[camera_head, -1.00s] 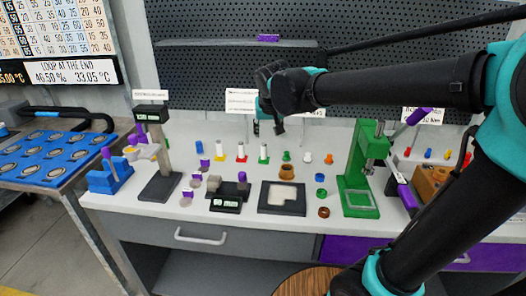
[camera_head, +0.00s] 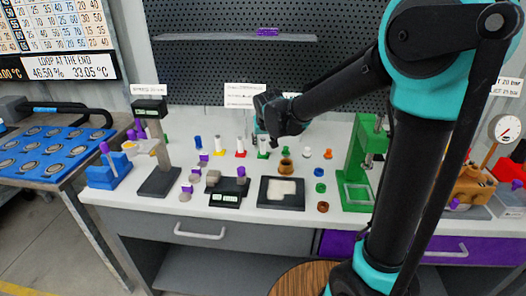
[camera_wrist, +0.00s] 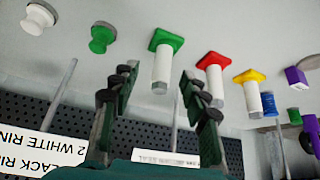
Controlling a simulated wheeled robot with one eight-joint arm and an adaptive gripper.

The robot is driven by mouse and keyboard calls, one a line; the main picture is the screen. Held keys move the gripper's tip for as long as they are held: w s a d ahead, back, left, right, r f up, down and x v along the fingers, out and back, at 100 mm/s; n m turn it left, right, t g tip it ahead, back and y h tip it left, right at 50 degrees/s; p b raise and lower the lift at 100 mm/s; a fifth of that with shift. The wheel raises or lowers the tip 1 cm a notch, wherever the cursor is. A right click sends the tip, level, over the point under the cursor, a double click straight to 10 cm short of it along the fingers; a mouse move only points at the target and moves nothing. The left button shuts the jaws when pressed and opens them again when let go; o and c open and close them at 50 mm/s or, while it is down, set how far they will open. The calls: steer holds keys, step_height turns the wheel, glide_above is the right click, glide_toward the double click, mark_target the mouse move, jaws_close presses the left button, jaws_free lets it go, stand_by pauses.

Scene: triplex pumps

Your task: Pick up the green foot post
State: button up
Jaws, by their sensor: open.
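The green foot post (camera_head: 264,147) stands on the workbench in the back row, a white post on a green square base. In the wrist view the green foot post (camera_wrist: 164,62) shows upside down, its white end reaching between the finger tips. My gripper (camera_wrist: 158,84) is open, one finger on each side of the post, with gaps visible. In the head view my gripper (camera_head: 264,127) is just above the post and partly covers its top.
A red foot post (camera_wrist: 214,78) and a yellow foot post (camera_wrist: 250,90) stand close by on one side. A green knob-shaped piece (camera_wrist: 102,38) stands on the other. A perforated panel (camera_head: 230,75) rises behind. A green press (camera_head: 357,170) stands right.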

mark_target(263, 143)
steer(key=shift+a+x, duration=0.2)
steer(key=shift+x, duration=2.1)
jaws_close()
